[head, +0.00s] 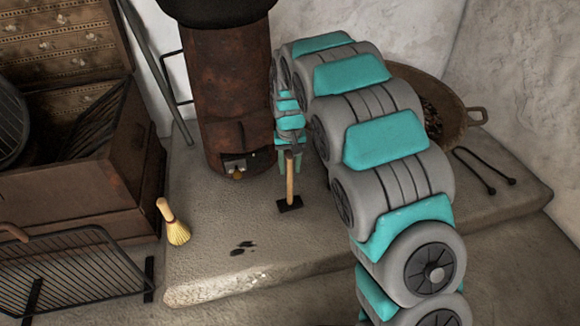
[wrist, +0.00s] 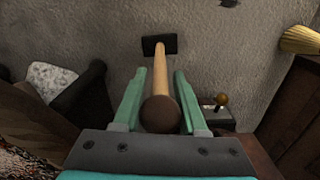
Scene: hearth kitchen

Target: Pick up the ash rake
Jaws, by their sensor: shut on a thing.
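The ash rake has a pale wooden handle (head: 290,176) and a small black head (head: 289,204). It is upright beside the rusty stove, head down, over the stone hearth (head: 215,262). My gripper (head: 289,158) is shut on the upper handle. In the wrist view my gripper (wrist: 160,76) has its green fingers on either side of the rake handle (wrist: 159,62), with the dark rounded handle end near the palm. The black head shows beyond the fingertips. I cannot tell whether the head touches the hearth.
The rusty stove (head: 228,95) stands just left of my gripper. A hand brush (head: 173,222) is on the left, near a wire grate (head: 75,270) and a wooden chest (head: 125,150). A round pan (head: 455,118) and black tongs (head: 486,172) lie right. Dark ash spots (head: 243,247) mark the front hearth.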

